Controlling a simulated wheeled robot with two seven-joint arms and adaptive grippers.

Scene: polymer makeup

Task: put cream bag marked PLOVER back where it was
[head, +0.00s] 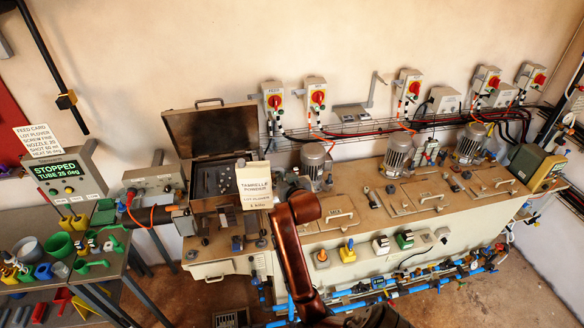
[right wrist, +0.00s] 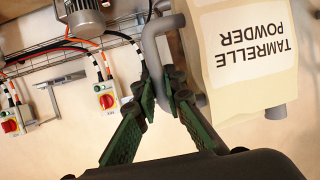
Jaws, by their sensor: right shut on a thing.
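The cream bag (head: 254,186) has a printed label that reads TAMRELLE POWDER, with smaller lot text that I cannot read surely. It is in front of the open hopper box on the bench. In the right wrist view the bag (right wrist: 245,60) fills the upper right, its print upside down. My right gripper (right wrist: 164,88) has its green fingers shut on the grey bent handle (right wrist: 152,45) beside the bag. In the head view the reddish-brown right arm comes up from below, and its fingers are mostly hidden. My left gripper is in neither view.
An open-lidded case (head: 212,140) stands behind the bag. A feed card (head: 40,144) reads LOT PLOVER, above a display (head: 66,172) reading STOPPED. Cups and scoops crowd the left table (head: 100,270). Motors (head: 398,152) and hatches line the right bench (head: 350,232). Red-knobbed switches (head: 274,98) are on the wall.

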